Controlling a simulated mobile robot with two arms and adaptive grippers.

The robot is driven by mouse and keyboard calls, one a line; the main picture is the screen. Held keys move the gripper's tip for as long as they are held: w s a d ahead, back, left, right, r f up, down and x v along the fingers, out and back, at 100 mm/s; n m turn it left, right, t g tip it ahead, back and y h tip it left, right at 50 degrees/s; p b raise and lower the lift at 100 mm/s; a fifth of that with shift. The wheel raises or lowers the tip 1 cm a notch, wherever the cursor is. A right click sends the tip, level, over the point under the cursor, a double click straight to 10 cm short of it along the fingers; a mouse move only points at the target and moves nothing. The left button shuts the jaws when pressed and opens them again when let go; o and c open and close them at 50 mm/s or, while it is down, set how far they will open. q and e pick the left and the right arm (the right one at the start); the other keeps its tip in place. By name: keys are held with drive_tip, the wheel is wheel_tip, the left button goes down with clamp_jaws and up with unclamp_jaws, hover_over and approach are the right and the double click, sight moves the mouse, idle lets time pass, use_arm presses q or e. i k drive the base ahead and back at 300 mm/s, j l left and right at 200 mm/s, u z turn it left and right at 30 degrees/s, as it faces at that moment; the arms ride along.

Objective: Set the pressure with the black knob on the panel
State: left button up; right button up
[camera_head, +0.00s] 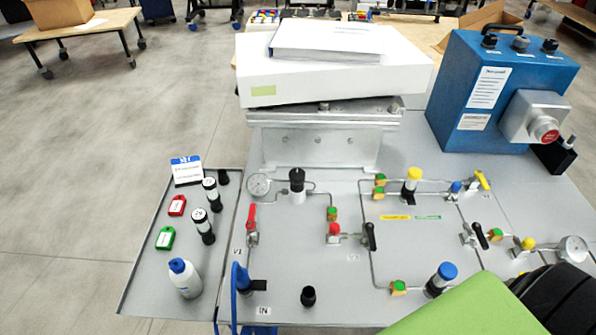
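The black knob (297,180) stands upright on a white base at the upper left of the grey panel (310,245), between thin metal pipes. A round pressure gauge (259,184) is just left of it; its needle is too small to read. A second black knob-like part (308,296) stands near the panel's front edge. No gripper fingers are in view. Nothing touches the black knob.
A red-handled valve (251,217) and a black-handled valve (370,236) stand near the knob. A blue box (500,90) and a white box (330,70) stand behind. A side tray (150,275) holds a white bottle (185,279). Green and black parts cover the lower right corner.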

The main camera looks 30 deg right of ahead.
sight(297, 176)
drive_tip(key=k, duration=1.45)
